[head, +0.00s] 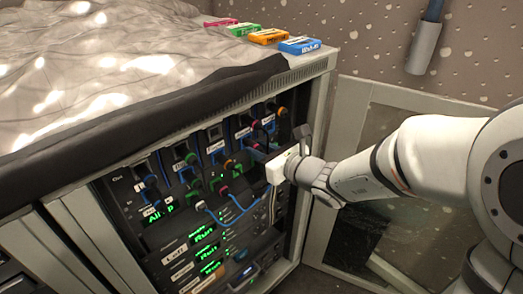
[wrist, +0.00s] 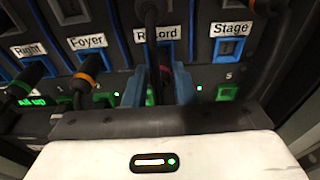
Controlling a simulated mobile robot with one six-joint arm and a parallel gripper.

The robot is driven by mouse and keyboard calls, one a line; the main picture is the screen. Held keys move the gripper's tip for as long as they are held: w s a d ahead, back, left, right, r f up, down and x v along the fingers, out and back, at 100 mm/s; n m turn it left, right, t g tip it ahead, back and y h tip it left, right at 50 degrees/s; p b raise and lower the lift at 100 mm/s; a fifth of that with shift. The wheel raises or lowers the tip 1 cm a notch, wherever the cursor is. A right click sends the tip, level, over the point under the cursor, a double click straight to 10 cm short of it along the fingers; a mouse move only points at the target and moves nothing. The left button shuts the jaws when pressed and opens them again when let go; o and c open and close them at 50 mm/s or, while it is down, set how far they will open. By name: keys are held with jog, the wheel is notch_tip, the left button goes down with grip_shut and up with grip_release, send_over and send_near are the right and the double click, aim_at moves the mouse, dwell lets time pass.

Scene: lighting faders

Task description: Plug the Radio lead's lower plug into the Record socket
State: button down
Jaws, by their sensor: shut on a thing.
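In the wrist view my gripper (wrist: 158,88) is shut on a dark plug with a pink-red band (wrist: 163,74), between its two blue fingers. It is in front of the panel, just below the Record label (wrist: 154,31). A dark lead runs down over that label towards the held plug. The socket directly behind the plug is hidden, so I cannot tell whether the plug is seated. In the head view my gripper (head: 268,152) is at the right part of the rack front, and its white body covers the held plug. No Radio label is readable.
The Foyer column has an orange-banded plug (wrist: 87,68) close left of my gripper. An empty blue socket (wrist: 229,49) is under the Stage label (wrist: 231,28). Blue leads (head: 232,208) hang across the rack. Several coloured cassettes (head: 268,37) lie on top. An open rack door is at right.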

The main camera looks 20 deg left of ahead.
jog(key=shift+a+r, duration=0.1)
jog(key=c, duration=1.1)
grip_release()
